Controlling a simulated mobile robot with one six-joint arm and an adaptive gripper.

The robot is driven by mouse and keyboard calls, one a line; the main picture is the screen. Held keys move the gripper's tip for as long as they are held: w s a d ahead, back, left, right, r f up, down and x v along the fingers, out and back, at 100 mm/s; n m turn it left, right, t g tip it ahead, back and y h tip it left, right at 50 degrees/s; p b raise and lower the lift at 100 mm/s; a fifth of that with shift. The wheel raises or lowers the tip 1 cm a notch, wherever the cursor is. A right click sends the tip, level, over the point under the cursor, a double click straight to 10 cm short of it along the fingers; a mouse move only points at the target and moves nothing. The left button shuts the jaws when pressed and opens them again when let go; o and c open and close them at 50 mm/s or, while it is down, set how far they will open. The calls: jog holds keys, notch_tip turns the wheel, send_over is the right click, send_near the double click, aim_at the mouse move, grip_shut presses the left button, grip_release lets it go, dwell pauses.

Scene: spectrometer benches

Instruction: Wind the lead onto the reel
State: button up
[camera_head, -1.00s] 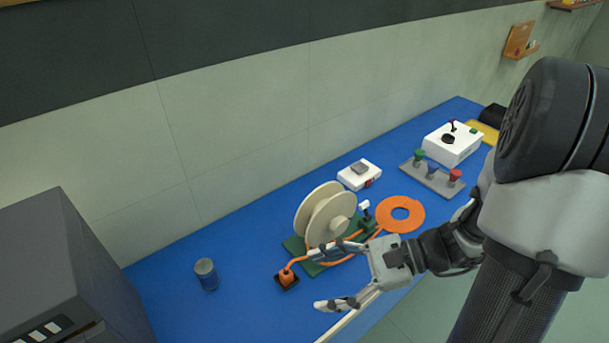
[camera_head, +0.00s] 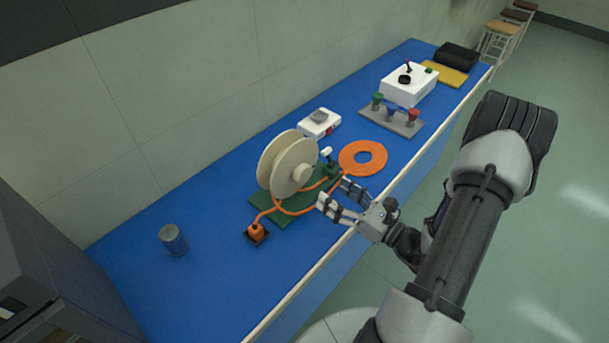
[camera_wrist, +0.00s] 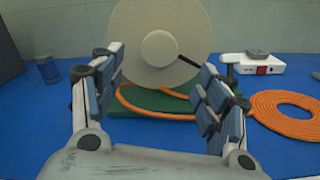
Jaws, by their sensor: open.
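The cream reel (camera_head: 290,165) stands upright on a green base (camera_head: 272,207) on the blue bench. It also shows in the wrist view (camera_wrist: 160,42), straight ahead between my fingers. The orange lead lies as a flat coil (camera_head: 363,157) right of the reel; in the wrist view the coil (camera_wrist: 292,113) is at the right. A strand of the lead (camera_head: 296,212) runs along the base to an orange plug (camera_head: 256,231) on a dark pad. My gripper (camera_head: 333,194) is open and empty, in front of the reel at the bench's front side. A dark crank (camera_wrist: 188,61) shows beside the hub.
A grey-blue can (camera_head: 173,240) stands to the left. Behind the coil is a white box (camera_head: 319,123). Further right are a rack with coloured knobs (camera_head: 392,119) and a white joystick box (camera_head: 409,84). A dark cabinet (camera_head: 45,270) stands at the left end.

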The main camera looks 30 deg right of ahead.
aim_at(306, 175)
jog(key=b+x, duration=0.1)
jog(key=x, duration=1)
jog(key=shift+b, duration=0.3)
jog(key=shift+c, duration=0.4)
jog(key=c, duration=1.4)
